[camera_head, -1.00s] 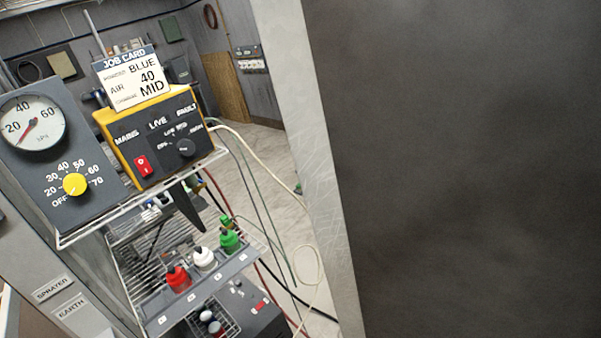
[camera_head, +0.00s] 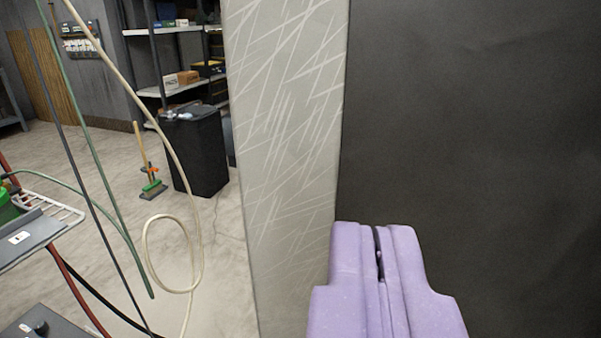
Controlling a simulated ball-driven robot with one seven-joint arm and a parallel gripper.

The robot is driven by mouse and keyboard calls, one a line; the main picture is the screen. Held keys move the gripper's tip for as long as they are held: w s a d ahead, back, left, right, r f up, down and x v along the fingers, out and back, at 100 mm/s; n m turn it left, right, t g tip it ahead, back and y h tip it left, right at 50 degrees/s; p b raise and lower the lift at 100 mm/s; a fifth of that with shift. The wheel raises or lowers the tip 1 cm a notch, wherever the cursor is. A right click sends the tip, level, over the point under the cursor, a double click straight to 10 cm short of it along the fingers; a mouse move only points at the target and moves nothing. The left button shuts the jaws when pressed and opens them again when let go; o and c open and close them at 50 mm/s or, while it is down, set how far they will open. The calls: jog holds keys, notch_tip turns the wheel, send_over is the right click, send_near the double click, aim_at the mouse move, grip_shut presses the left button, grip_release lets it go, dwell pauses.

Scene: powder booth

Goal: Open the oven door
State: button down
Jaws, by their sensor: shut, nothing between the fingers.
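My gripper (camera_head: 378,236) shows as a pale purple pair of fingers at the bottom, right of centre. Its fingers are together with nothing held. Behind it, a large plain dark panel (camera_head: 480,130) fills the right of the view. A pale, scratched upright face (camera_head: 285,150) borders the panel on its left. I cannot tell whether these belong to the oven, and no oven door handle shows. The gripper overlaps the lower part of the panel near its left edge; I cannot tell whether they touch.
A black bin (camera_head: 198,150), a broom (camera_head: 148,170) and shelving (camera_head: 165,60) stand behind.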

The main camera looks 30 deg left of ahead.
aim_at(352, 111)
jog(key=p+x, duration=0.6)
jog(key=x, duration=0.6)
jog(key=shift+w+a+p, duration=0.1)
jog(key=shift+a+p, duration=0.1)
jog(key=shift+p, duration=0.2)
jog(key=shift+w+a, duration=0.25)
jog(key=shift+w, duration=0.3)
jog(key=shift+r, duration=0.1)
